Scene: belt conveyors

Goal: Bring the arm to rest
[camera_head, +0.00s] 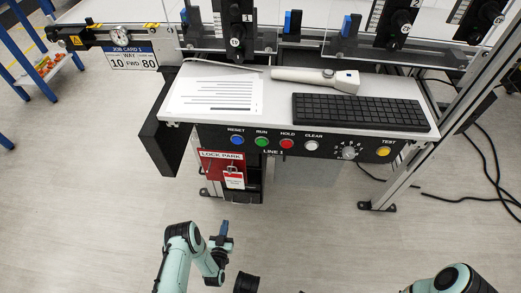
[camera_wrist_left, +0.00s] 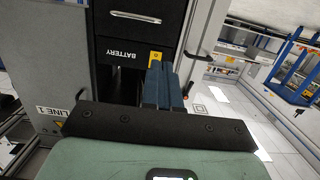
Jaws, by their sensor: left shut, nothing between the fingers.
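My left arm comes in at the bottom of the head view, with its teal links folded low over the floor. My left gripper (camera_head: 224,228) is shut and empty, its blue fingers pointing up the picture, short of the console. In the left wrist view the blue fingers (camera_wrist_left: 165,85) are together with nothing between them. They point at the dark cabinet front with the BATTERY drawer (camera_wrist_left: 125,55); it cannot be told how far off this is. Part of my right arm (camera_head: 452,280) shows at the bottom right of the head view; its gripper is not in view.
The console desk (camera_head: 270,115) holds a paper sheet (camera_head: 216,95), a handheld device (camera_head: 315,79) and a black keyboard (camera_head: 360,112). A red LOCK PARK box (camera_head: 222,166) hangs below its buttons. Cables (camera_head: 485,180) lie at right. The floor (camera_head: 90,200) at left is clear.

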